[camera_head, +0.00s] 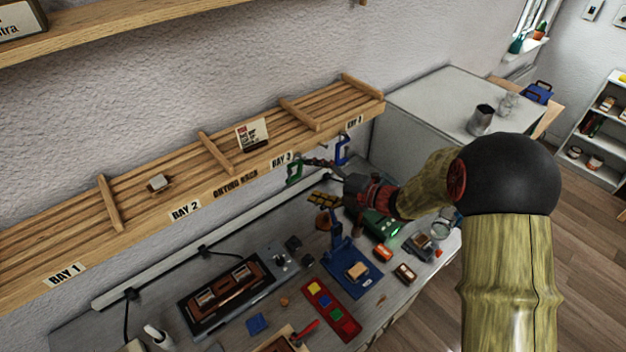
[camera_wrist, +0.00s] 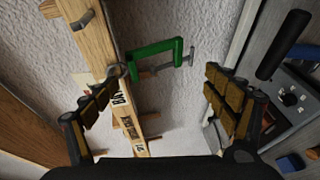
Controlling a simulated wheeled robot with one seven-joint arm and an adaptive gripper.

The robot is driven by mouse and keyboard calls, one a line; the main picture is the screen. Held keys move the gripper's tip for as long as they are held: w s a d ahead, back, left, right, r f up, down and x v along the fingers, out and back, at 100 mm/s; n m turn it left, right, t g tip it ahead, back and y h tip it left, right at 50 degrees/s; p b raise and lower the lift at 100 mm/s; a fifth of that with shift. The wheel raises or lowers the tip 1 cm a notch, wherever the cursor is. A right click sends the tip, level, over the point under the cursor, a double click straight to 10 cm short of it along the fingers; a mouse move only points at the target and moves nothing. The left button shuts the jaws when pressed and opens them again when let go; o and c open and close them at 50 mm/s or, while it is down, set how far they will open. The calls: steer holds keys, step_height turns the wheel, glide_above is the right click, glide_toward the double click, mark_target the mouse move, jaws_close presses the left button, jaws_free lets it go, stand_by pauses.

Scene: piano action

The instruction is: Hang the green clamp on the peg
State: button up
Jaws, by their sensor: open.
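The green clamp (camera_head: 294,172) is at the front edge of the wooden rack, just below the BAY 3 label. In the wrist view the C-shaped green clamp (camera_wrist: 155,47) lies ahead of my fingers, beside the rack's front board. The peg cannot be made out clearly behind it, so I cannot tell exactly how the clamp is held. My gripper (camera_head: 319,182) is just right of the clamp in the head view. In the wrist view its fingers (camera_wrist: 164,82) are spread wide, with nothing between the pads; the left fingertip is close to the rack.
A blue clamp (camera_head: 342,150) hangs farther right along the wooden rack (camera_head: 225,193). Below, the workbench (camera_head: 225,335) is crowded with a blue stand (camera_head: 350,268), a red tray (camera_head: 331,308) and small parts. A grey cabinet (camera_head: 430,100) stands at the right.

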stand_by(0.3)
steer(key=v, duration=1.2)
steer(key=s+a+f+n+g+h+b, duration=0.15)
steer(key=s+f+n+g, duration=0.25)
steer(key=s+n, duration=0.55)
steer(key=s+f+n+g+h+b, duration=0.15)
steer(key=s+f+n+g, duration=0.35)
steer(key=n, duration=0.8)
steer(key=s+d+r+n+t+h+b, duration=0.2)
steer(key=s+n+h+b, duration=0.3)
steer(key=n, duration=0.5)
steer(key=s+d+r+n+t+h+b, duration=0.2)
steer(key=s+n+b, duration=0.5)
steer(key=n, duration=0.4)
steer(key=d+t+h+b, duration=0.1)
steer(key=h, duration=0.1)
steer(key=shift+s+h, duration=0.25)
steer(key=shift+h, duration=0.15)
steer(key=shift+r+n, duration=0.1)
steer(key=shift+n, duration=0.15)
